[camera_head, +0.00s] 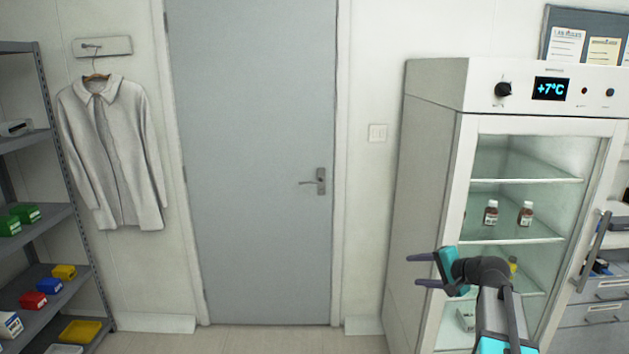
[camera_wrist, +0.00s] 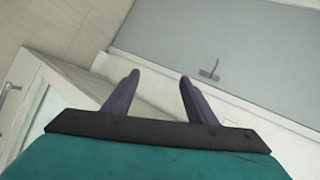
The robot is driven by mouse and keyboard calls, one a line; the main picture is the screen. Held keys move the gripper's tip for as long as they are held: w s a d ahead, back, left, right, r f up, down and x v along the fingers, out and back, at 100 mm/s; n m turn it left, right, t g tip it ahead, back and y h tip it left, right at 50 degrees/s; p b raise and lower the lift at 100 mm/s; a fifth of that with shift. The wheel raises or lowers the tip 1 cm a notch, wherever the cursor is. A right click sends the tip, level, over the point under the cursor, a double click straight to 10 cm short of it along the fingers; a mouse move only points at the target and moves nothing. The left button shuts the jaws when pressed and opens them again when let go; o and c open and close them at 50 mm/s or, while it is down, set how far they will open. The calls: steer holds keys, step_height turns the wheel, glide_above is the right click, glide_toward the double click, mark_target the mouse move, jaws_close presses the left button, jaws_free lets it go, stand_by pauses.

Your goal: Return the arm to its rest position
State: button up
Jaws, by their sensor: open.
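My gripper (camera_head: 420,270) is at the lower right of the head view, in front of the glass-door fridge (camera_head: 431,170). Its two dark fingers point left and stand apart with nothing between them. My arm, grey and teal, rises from the bottom edge and bends left at the wrist. In the wrist view my gripper (camera_wrist: 158,85) shows its two fingers spread and empty, with the grey door (camera_wrist: 245,50) beyond them.
A grey shelf rack (camera_head: 55,120) with small coloured bins stands at the left. A white coat (camera_head: 115,150) hangs beside the closed door. The fridge holds small brown bottles (camera_head: 491,213). A drawer cabinet (camera_head: 603,310) is at the far right. The floor before the door looks clear.

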steer(key=s+a+f+n+g, duration=0.1)
steer(key=s+a+f+g, duration=0.15)
steer(key=a+f, duration=0.6)
steer(key=s+a+f+g, duration=0.2)
steer(key=s+a+f, duration=0.15)
steer(key=f, duration=0.95)
steer(key=s+a+f+n+g, duration=0.1)
steer(key=s+a+f+g, duration=0.1)
steer(key=s+a+f, duration=0.4)
steer(key=s+a+f+n+g, duration=0.1)
steer(key=s+f+n+g, duration=0.1)
steer(key=s+f, duration=0.8)
steer(key=s+a+f+n+g+h, duration=0.1)
steer(key=s+f+g, duration=0.1)
steer(key=s+f, duration=0.55)
steer(key=s+a+f+n+g+h, duration=0.1)
steer(key=s+f+n+g, duration=0.3)
steer(key=s, duration=0.6)
steer(key=s+d+f+n+g+h, duration=0.1)
steer(key=s+d+h, duration=0.3)
steer(key=s, duration=0.7)
steer(key=shift+s+d+f+n, duration=0.15)
steer(key=shift+d+f+n, duration=0.4)
steer(key=shift+d, duration=0.65)
